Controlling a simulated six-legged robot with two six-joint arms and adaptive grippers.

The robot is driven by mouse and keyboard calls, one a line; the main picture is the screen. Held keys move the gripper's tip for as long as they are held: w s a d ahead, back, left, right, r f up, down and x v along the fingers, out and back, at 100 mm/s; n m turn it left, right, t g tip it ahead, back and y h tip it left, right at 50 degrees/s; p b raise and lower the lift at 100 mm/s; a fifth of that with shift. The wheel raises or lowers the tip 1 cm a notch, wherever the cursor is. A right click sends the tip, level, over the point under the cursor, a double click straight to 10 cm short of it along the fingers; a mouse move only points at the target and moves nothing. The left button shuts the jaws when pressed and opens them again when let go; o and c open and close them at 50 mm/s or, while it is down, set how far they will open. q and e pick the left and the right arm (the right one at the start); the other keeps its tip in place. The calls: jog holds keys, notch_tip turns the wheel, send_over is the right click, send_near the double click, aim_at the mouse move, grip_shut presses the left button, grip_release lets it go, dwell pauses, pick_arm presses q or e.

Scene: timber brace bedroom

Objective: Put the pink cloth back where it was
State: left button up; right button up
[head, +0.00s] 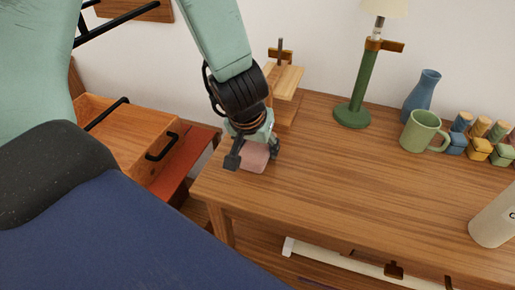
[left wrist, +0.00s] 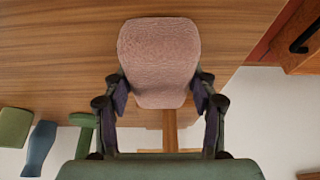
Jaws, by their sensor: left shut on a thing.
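The pink cloth (head: 252,157) is a small folded pad at the left end of the wooden table (head: 330,180). My left gripper (head: 253,157) points down over it and is shut on it. In the left wrist view the pink cloth (left wrist: 159,60) lies between the two fingers of my left gripper (left wrist: 159,95), with the table top behind it. I cannot tell whether the cloth touches the table. My right gripper is not in view.
A wooden stand (head: 285,80) is just behind the gripper. A green lamp (head: 355,105), blue vase (head: 421,95), green mug (head: 421,131) and several small coloured pots stand farther right. A beige cylinder (head: 494,217) is at the right edge. The table's middle is clear.

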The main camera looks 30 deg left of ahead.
pick_arm(q)
jog(key=shift+f, duration=0.1)
jog(key=o, duration=1.1)
jog(key=shift+r, duration=0.5)
jog(key=p+v, duration=0.8)
jog(key=v, duration=0.3)
jog(key=shift+s, duration=0.3)
jog(key=shift+d+r, duration=0.1)
jog(key=shift+r, duration=0.05)
